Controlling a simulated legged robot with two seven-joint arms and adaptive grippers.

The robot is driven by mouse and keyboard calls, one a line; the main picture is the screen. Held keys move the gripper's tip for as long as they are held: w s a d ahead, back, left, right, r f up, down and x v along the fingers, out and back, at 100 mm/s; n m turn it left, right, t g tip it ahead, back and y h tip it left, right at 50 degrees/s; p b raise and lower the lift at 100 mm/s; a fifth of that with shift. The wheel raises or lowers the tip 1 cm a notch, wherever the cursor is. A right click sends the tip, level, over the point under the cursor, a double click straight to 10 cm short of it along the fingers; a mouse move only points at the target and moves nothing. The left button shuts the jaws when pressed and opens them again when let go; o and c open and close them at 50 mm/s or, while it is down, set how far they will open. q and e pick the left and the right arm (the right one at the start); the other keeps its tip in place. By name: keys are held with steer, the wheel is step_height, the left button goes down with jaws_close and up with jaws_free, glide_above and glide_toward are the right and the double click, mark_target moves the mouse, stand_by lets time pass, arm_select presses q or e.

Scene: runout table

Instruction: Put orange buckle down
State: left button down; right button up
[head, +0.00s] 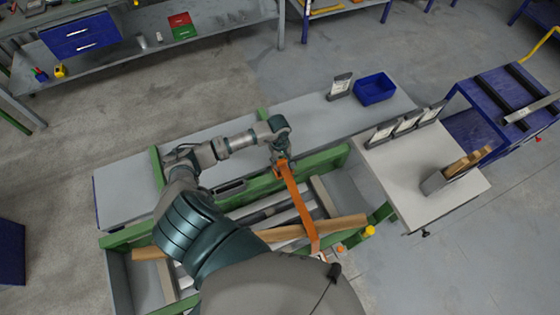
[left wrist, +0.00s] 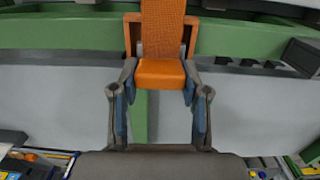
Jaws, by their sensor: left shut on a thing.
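The orange buckle (left wrist: 162,73) is between the two fingers of my left gripper (left wrist: 160,95) in the left wrist view. An orange strap (left wrist: 163,28) runs away from it. In the head view my left gripper (head: 281,160) is shut on the buckle over the green frame of the runout table (head: 262,183). The buckle is small there and partly hidden by the fingers. The strap (head: 298,205) slopes down from the gripper across the rollers and a wooden beam (head: 345,222). My right gripper does not show.
A grey bench top (head: 300,110) lies behind the frame, with a blue bin (head: 375,88) and an upright holder (head: 339,87) on it. A pale side table (head: 415,180) at the right carries several upright holders. The bench top left of the bin is mostly clear.

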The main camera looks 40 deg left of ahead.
mark_target(282, 160)
arm_select(q)
steer(key=shift+s+d+f, duration=0.4)
steer(key=shift+s+f, duration=0.05)
steer(key=shift+f, duration=0.05)
steer(key=shift+s+d, duration=0.1)
steer(key=shift+d, duration=0.2)
steer(key=c, duration=0.9)
jaws_free()
steer(key=shift+d, duration=0.15)
steer(key=o, duration=0.3)
steer(key=shift+w+f, duration=0.1)
steer(key=shift+w, duration=0.35)
steer(key=shift+a+r, duration=0.2)
steer(key=shift+a, duration=0.2)
steer(key=r, duration=0.2)
steer(key=r+b, duration=0.1)
steer(key=r, duration=0.3)
steer(key=shift+w+a, duration=0.15)
steer(key=shift+a, duration=0.15)
steer(key=r, duration=0.2)
steer(key=r+b, duration=0.1)
steer(key=r, duration=0.1)
steer(key=shift+d+r, duration=0.2)
steer(key=shift+r, duration=0.15)
steer(key=shift+a+r, duration=0.15)
steer(key=shift+r, duration=0.45)
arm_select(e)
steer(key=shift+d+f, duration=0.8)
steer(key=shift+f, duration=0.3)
